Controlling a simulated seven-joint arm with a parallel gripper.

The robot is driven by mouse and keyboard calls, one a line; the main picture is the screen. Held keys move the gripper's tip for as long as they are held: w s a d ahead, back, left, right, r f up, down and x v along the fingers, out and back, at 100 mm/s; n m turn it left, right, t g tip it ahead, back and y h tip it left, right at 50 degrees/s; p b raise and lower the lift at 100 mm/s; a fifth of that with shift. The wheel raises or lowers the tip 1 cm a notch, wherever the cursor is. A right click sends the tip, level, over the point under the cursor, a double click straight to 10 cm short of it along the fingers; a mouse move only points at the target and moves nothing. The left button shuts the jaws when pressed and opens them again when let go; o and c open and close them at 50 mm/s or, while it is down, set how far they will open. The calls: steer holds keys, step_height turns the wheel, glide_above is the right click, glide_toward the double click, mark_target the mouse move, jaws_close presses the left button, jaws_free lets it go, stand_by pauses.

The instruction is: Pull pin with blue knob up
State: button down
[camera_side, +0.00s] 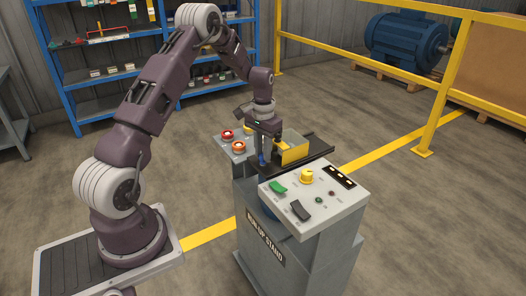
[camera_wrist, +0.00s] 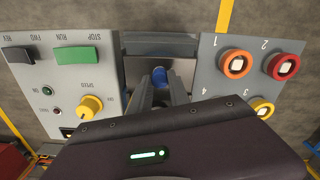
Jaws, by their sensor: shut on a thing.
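The blue knob (camera_wrist: 159,77) of the pin shows between the fingertips of my gripper (camera_wrist: 160,88) in the wrist view. My gripper is shut on the knob. In the side view my gripper (camera_side: 263,152) points down over the stand (camera_side: 300,258), and the blue knob (camera_side: 262,158) is a small spot at its fingertips. The pin below the knob is hidden, so I cannot tell how far it stands up.
A yellow part (camera_side: 292,153) stands close to the right of my gripper. A grey control panel (camera_side: 338,205) with green and black switches and a yellow dial lies in front. A panel with red, orange and yellow buttons (camera_wrist: 235,64) lies on the other side.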

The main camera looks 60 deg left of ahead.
stand_by(0.9)
steer(key=shift+r, duration=1.45)
steer(key=c, duration=1.2)
jaws_free()
step_height(320, 180, up, 7)
